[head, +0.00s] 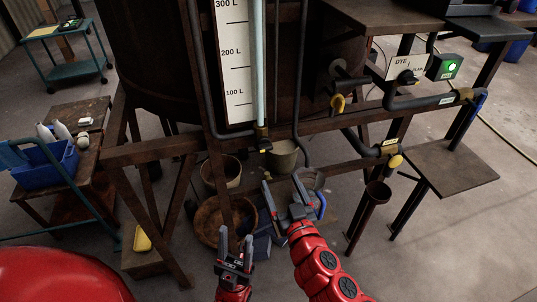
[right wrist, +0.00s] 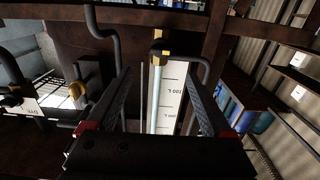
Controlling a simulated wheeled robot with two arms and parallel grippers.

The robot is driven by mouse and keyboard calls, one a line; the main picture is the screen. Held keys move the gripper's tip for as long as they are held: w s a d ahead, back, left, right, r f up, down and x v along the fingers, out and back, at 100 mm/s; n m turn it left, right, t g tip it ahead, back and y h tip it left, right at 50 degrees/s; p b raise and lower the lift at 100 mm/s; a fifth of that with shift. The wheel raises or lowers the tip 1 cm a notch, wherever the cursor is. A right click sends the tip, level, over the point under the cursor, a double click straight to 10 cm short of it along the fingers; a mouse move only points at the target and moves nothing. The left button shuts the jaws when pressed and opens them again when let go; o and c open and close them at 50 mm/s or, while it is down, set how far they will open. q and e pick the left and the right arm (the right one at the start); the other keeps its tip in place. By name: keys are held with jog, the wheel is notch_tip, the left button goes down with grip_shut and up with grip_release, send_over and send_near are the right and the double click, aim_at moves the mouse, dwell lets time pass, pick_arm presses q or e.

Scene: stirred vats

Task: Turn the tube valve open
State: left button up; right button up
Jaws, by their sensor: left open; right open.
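The level tube (head: 260,62) runs down beside the white litre scale (head: 235,62) on the dark vat. The tube valve (head: 262,140), black with yellow, sits at the tube's lower end. In the right wrist view the picture is upside down, and the yellow valve fitting (right wrist: 158,49) shows between and beyond my fingers. My right gripper (head: 283,186) is open and empty, below and slightly right of the valve, apart from it. My left gripper (head: 236,242) is open and empty, lower and further left. I cannot tell the valve handle's exact angle.
A rusty beam (head: 330,122) crosses at the valve's height. Pipes with yellow handles (head: 337,103) and a dye panel (head: 406,68) are to the right. Buckets (head: 283,156) and a wide bowl (head: 214,222) stand underneath. A blue bin (head: 45,166) is at left.

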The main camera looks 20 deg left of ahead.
aim_at(266, 150)
jog(key=p+x, duration=0.3)
jog(key=x, duration=0.7)
jog(key=shift+w+a+r, duration=0.2)
jog(key=shift+w+a, duration=0.1)
jog(key=shift+w+a+f, duration=0.1)
jog(key=shift+w+a, duration=0.25)
jog(key=shift+w, duration=0.1)
grip_shut()
